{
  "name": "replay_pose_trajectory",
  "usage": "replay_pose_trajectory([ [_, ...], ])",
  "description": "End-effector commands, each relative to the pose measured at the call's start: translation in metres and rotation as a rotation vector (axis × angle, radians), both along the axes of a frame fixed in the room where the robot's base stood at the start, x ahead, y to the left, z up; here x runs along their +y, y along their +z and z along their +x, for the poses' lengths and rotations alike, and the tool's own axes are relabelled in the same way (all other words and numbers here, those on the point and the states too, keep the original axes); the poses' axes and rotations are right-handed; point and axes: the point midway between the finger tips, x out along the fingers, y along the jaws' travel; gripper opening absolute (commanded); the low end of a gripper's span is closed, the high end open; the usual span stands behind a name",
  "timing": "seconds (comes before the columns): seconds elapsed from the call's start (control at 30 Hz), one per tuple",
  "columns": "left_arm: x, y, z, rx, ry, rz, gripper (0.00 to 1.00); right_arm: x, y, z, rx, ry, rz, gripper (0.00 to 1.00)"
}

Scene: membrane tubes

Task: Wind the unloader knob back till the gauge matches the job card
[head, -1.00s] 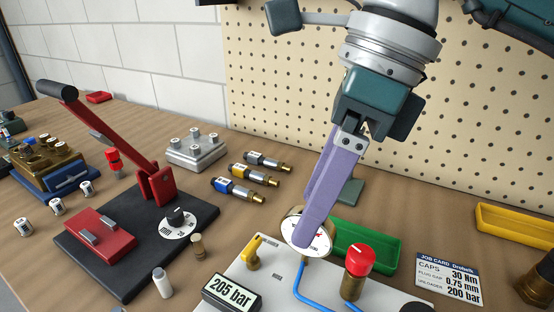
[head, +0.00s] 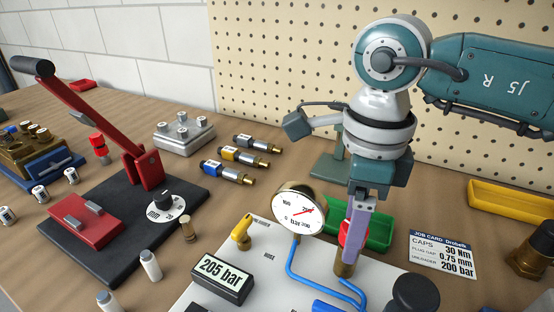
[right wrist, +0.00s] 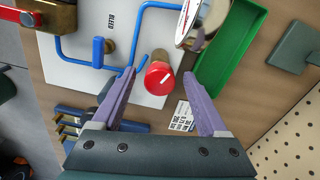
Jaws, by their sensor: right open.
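The red unloader knob (head: 343,238) sits on a brass stem on the white panel, partly hidden behind my right gripper (head: 354,255) in the head view. In the right wrist view the knob (right wrist: 159,77), with a white mark, shows between the spread fingertips of the right gripper (right wrist: 160,74); I cannot tell if either finger touches it. The round gauge (head: 299,210) has a red needle pointing up and right. The black digital readout (head: 223,280) shows 205 bar. The job card (head: 443,254) reads 30 Nm, 0.75 mm and 200 bar for the unloader. My left gripper is not in view.
A green tray (head: 377,238) lies just behind the knob. A yellow valve handle (head: 241,230) and blue pipes (head: 293,262) are on the panel. A black round knob (head: 415,291) stands at front right. A red-levered press (head: 90,115) stands left.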

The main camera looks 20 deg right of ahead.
Motion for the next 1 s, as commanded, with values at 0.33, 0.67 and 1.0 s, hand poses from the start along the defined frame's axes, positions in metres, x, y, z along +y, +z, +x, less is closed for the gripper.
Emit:
replay_pose_trajectory([
  [0.33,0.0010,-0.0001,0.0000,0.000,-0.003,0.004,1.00,0.0002,-0.0002,0.0000,-0.001,0.000,0.001,0.61],
  [0.67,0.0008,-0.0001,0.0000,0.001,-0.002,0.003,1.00,0.0002,0.0000,0.0000,-0.001,0.000,0.001,0.24],
  [1.0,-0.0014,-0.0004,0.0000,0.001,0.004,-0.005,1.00,0.0003,0.0000,0.0001,-0.001,0.002,0.001,0.00],
])
